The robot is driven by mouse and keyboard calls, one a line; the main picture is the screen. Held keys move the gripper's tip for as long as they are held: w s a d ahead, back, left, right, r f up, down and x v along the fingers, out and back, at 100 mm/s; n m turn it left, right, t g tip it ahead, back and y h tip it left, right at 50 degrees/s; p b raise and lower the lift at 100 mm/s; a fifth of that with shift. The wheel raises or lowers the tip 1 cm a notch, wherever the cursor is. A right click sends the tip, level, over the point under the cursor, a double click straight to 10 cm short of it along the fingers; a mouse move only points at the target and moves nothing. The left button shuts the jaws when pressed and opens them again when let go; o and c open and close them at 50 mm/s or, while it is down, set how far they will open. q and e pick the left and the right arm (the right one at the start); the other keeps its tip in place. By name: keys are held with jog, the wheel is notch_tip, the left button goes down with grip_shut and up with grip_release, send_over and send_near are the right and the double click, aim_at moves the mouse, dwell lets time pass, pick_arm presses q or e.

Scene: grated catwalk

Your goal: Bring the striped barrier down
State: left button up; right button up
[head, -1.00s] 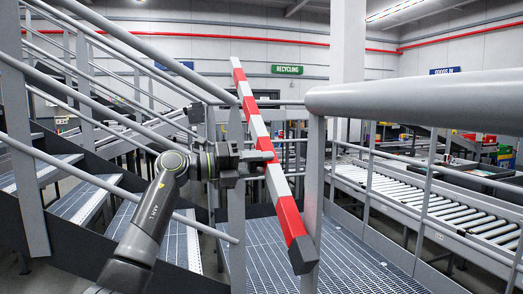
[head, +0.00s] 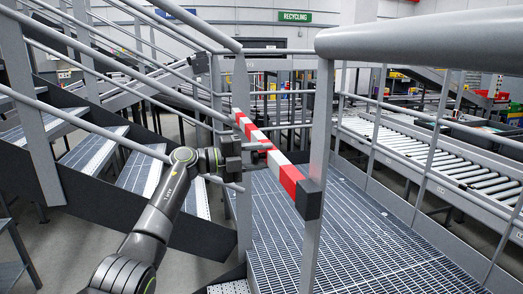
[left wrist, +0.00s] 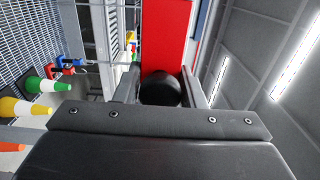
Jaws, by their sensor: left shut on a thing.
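The red-and-white striped barrier (head: 290,178) is a bar with a dark end block (head: 308,200). In the head view it slopes from beside the left grey post (head: 243,200) down to the right, where its dark end overlaps the right post (head: 312,245). My left gripper (head: 259,150) is at the bar's middle. In the left wrist view a black round knob (left wrist: 160,90) sits between its two fingers, in front of a red stripe of the barrier (left wrist: 166,35). The fingers are shut on this knob. The barrier's pivot is not clear. My right gripper is out of view.
A thick grey handrail (head: 420,42) crosses the upper right. Stairs with grey rails (head: 90,152) are on the left. Grated catwalk floor (head: 350,235) lies open beyond the barrier. A roller conveyor (head: 420,155) runs on the right. Cones (left wrist: 40,84) show in the left wrist view.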

pick_arm(q)
jog(key=shift+f, duration=0.35)
jog(key=o, duration=0.9)
jog(key=shift+c, duration=0.2)
jog(key=shift+r, duration=0.1)
jog(key=b+v, duration=0.6)
jog(key=v, duration=1.1)
jog(key=shift+a, duration=0.2)
